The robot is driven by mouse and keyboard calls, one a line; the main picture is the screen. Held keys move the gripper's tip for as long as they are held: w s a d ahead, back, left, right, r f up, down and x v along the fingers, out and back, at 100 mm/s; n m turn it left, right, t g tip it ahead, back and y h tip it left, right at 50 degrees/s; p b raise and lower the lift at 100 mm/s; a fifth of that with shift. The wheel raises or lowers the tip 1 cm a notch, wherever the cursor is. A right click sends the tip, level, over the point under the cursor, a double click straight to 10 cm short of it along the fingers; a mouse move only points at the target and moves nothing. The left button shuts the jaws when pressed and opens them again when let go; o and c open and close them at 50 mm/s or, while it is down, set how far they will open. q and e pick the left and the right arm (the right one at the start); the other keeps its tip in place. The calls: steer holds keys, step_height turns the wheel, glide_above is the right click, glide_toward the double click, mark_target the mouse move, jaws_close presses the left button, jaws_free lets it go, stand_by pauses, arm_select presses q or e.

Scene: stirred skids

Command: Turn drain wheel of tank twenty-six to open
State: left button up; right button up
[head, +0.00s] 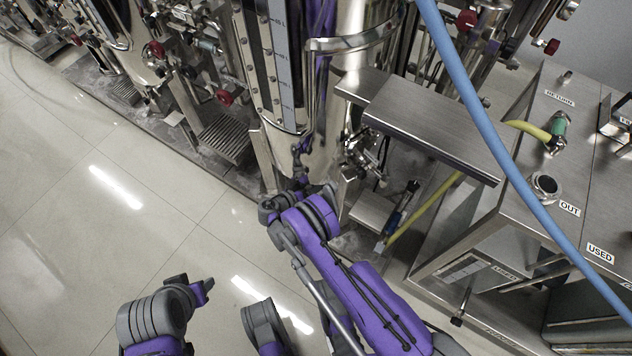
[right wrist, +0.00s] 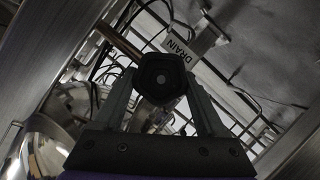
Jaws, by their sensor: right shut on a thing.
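The drain wheel (right wrist: 161,78) is a dark, faceted knob in the middle of the right wrist view. A white tag reading DRAIN (right wrist: 181,48) hangs just behind it, and no tank number is readable. My right gripper (right wrist: 161,90) is shut on the wheel, one finger on each side. In the head view my right arm reaches to the foot of the shiny steel tank (head: 352,32), and its fingers and the wheel are hidden there. My left gripper (head: 205,287) is low at the left, over bare floor, and its finger opening cannot be made out.
A steel skid cabinet (head: 530,120) with OUT and USED labels stands to the right. A blue hose (head: 480,105) crosses in front of it. A stepped grey plate (head: 228,137) and other tanks stand at the back left. The tiled floor (head: 80,220) at the left is clear.

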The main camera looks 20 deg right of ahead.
stand_by(0.3)
steer(key=o, duration=1.3)
steer(key=p+v, duration=0.2)
steer(key=v, duration=0.9)
